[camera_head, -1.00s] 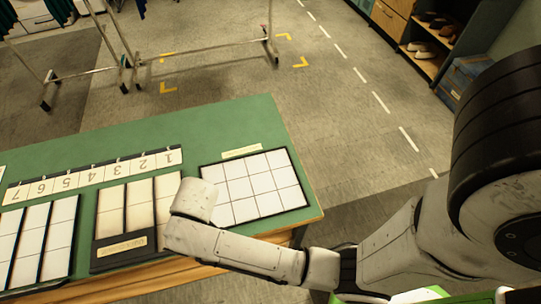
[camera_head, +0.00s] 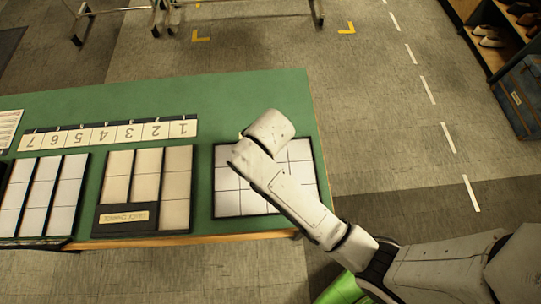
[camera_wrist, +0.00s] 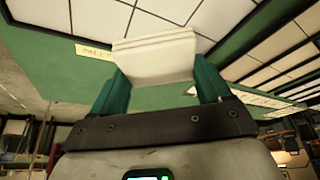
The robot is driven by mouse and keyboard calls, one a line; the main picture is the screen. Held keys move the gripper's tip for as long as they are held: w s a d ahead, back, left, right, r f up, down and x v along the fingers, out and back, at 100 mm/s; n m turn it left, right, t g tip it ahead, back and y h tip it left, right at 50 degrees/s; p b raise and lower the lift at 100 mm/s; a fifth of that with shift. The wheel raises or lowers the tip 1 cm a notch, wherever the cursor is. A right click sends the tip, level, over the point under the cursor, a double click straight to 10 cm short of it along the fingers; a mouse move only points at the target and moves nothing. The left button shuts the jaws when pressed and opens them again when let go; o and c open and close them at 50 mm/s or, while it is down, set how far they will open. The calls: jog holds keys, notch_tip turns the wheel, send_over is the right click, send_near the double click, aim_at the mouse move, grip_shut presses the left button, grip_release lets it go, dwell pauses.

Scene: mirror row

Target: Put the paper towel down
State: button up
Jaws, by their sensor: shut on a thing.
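The paper towel (camera_wrist: 154,58) is a white, folded, layered pad in the wrist view. My gripper (camera_wrist: 157,76) is shut on it, with one green finger at each side. The pad is in front of a white gridded panel (camera_wrist: 100,14) and the green table top; whether it touches them I cannot tell. In the head view my arm reaches over the dark-framed gridded panel (camera_head: 231,204) at the table's right end. My wrist hides part of that panel, and the fingers and towel do not show there.
A blue box (camera_head: 522,97) and shoe shelf (camera_head: 507,45) stand at upper right.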

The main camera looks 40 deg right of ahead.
jog(key=shift+s+d+f+b, duration=0.1)
jog(key=shift+f+b, duration=0.25)
jog(key=shift+f, duration=0.3)
jog(key=s+n+b, duration=0.1)
jog(key=s, duration=0.1)
jog(key=s+d+n+y+b, duration=0.1)
jog(key=s, duration=0.1)
jog(key=s+n+b, duration=0.1)
jog(key=s, duration=0.1)
jog(key=shift+s+d, duration=0.25)
jog(key=shift+d, duration=0.15)
jog(key=s+r+n+g+y, duration=0.1)
jog(key=s+r+n, duration=0.25)
jog(key=s, duration=0.25)
jog(key=s+r+n+g+y, duration=0.1)
jog(key=s+r+n+y, duration=0.15)
jog(key=s+n, duration=0.2)
jog(key=shift+h, duration=0.45)
jog(key=w+f, duration=0.2)
jog(key=w, duration=0.2)
jog(key=w+d+f+b, duration=0.1)
jog(key=w+f, duration=0.2)
jog(key=w, duration=0.1)
jog(key=w+f+b, duration=0.1)
jog(key=w+f, duration=0.2)
jog(key=w, duration=0.1)
jog(key=shift+w+d, duration=0.1)
jog(key=shift+d, duration=0.1)
jog(key=shift+w+f, duration=0.35)
jog(key=shift+f, duration=1.75)
